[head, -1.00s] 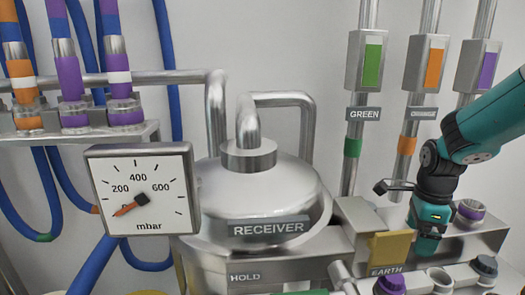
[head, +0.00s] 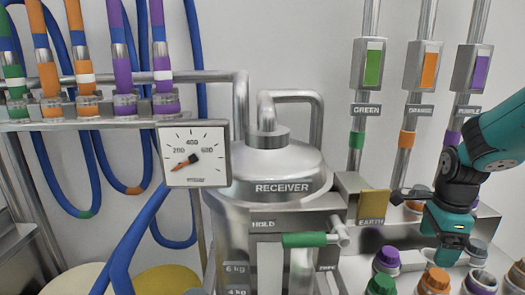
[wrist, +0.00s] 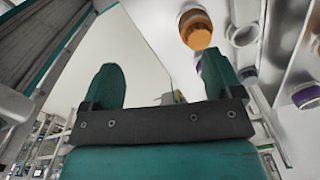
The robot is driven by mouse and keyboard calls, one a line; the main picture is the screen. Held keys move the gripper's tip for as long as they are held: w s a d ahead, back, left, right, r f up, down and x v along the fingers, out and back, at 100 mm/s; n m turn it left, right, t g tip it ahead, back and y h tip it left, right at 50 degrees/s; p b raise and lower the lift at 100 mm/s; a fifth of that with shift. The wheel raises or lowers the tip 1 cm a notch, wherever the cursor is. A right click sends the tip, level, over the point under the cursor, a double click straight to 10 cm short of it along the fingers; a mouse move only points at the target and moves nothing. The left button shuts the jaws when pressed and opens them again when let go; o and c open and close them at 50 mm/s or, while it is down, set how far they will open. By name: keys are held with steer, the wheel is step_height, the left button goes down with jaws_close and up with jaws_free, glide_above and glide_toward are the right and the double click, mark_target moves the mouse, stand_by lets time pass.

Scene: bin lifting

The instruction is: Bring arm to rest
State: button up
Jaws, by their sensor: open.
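My gripper (head: 452,253) hangs on my teal and black arm at the right of the head view, in front of the steel ledge and above a group of capped bottles. In the wrist view my gripper (wrist: 163,72) shows two teal fingers spread well apart, with nothing between them. An orange-capped bottle (wrist: 196,28) shows beyond the fingers in the wrist view, near the right finger and apart from it. In the head view my arm hides part of the purple pipe and the ledge.
The steel receiver (head: 265,170) stands mid-view, with a mbar gauge (head: 194,150) at its left and a green handle (head: 304,240) in front. A yellow EARTH plate (head: 373,205) is left of my gripper. Blue hoses hang left.

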steer(key=s+a+r+n+y, duration=0.2)
steer(key=s+a+r+n, duration=0.3)
steer(key=s+a+n, duration=0.5)
steer(key=s+a+r+n+y, duration=0.2)
steer(key=s+a+r+n, duration=0.3)
steer(key=s+a+n, duration=0.6)
steer(key=n, duration=0.7)
steer(key=shift+s+a, duration=0.25)
steer(key=shift+a, duration=0.05)
